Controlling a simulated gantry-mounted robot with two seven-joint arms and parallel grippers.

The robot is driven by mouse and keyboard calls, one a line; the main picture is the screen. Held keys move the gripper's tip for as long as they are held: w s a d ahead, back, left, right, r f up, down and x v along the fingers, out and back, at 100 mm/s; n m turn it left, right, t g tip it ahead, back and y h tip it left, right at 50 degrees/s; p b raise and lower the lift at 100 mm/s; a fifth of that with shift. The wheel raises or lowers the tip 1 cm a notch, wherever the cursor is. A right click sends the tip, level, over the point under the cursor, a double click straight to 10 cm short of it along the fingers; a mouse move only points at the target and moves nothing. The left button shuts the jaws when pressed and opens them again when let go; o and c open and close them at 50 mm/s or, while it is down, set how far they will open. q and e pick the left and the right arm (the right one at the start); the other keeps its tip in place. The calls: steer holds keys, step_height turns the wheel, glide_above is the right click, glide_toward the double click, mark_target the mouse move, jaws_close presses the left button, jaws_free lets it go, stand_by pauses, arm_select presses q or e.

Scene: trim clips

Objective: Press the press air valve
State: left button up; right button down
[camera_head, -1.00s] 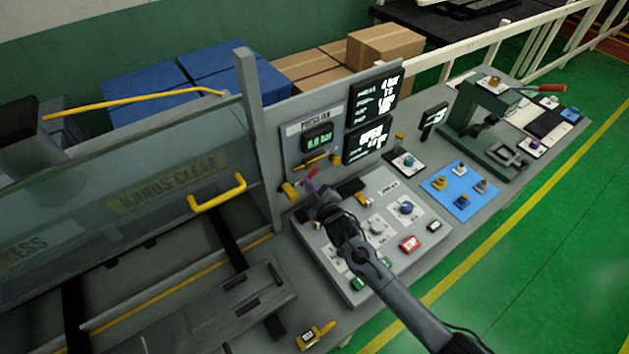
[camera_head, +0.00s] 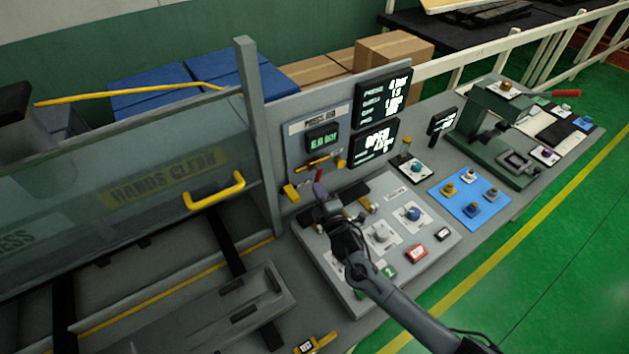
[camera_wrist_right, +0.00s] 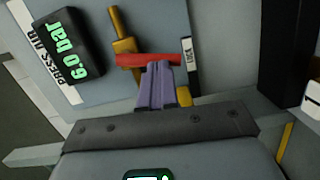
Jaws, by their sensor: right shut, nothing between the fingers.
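The press air panel (camera_head: 296,146) stands upright behind the console. Its display (camera_head: 322,138) glows green, and in the right wrist view the display (camera_wrist_right: 66,44) reads 6.0 bar. The valve has a red lever (camera_wrist_right: 135,60) beside brass pipework (camera_wrist_right: 124,46). In the head view the red lever (camera_head: 319,176) is small and partly hidden by my gripper. My right gripper (camera_head: 320,190) is shut and empty, its purple fingertips (camera_wrist_right: 157,66) at the red lever, seemingly touching it. My left gripper is not in view.
A sloped console (camera_head: 430,222) with knobs and buttons lies under my right arm. A clear guard with a yellow handle (camera_head: 215,192) and a grey post (camera_head: 255,130) stand to the left. A blue board (camera_head: 468,200) and green press (camera_head: 490,130) are to the right.

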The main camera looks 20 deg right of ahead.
steer(key=s+a+r+p, duration=0.1)
steer(key=s+p, duration=0.1)
steer(key=s, duration=1.1)
steer(key=shift+a+r, duration=0.15)
steer(key=shift+r, duration=0.1)
